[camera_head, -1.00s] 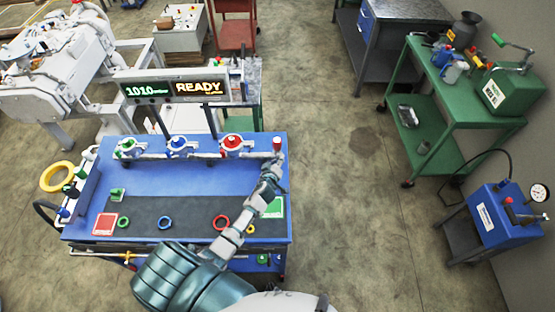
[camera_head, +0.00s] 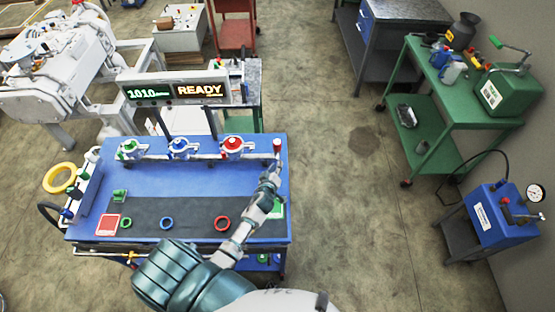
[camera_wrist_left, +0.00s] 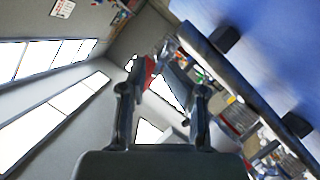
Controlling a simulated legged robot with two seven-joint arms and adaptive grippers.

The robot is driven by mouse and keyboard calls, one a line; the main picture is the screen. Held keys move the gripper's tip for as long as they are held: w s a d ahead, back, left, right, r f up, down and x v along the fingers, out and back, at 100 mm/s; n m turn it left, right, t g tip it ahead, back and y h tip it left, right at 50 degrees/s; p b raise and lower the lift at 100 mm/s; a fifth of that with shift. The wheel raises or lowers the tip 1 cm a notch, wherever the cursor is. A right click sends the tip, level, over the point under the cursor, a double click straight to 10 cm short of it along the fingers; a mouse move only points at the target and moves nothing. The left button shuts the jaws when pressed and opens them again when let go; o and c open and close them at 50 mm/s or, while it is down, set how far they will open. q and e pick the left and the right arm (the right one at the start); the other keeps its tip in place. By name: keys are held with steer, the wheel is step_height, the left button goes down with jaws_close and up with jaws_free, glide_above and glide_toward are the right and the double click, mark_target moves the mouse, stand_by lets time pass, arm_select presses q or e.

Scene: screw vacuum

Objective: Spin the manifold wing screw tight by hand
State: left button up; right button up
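The pipe manifold (camera_head: 205,153) runs along the back of the blue bench. It carries a green clamp (camera_head: 131,149), a blue clamp (camera_head: 180,148) and a red clamp (camera_head: 232,147). A red-topped post (camera_head: 277,146) stands at its right end. The wing screw is too small to pick out with certainty. My left gripper (camera_head: 271,170) is just in front of the post, apparently apart from it. In the left wrist view the fingers (camera_wrist_left: 152,68) are spread, with something red (camera_wrist_left: 149,72) showing between or behind them. My right gripper is not in view.
The bench (camera_head: 200,190) has a dark mat with a green ring (camera_head: 126,222), a blue ring (camera_head: 166,223) and a red ring (camera_head: 222,223). A red pad (camera_head: 107,224) lies at left. A display (camera_head: 175,91) reading READY stands behind.

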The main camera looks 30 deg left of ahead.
arm_select(q)
steer(key=d+p+v, duration=0.1)
steer(key=p+v, duration=0.1)
steer(key=v, duration=1.3)
steer(key=shift+r, duration=0.35)
stand_by(0.3)
steer(key=shift+w, duration=0.15)
steer(key=v, duration=1.2)
steer(key=shift+d, duration=0.15)
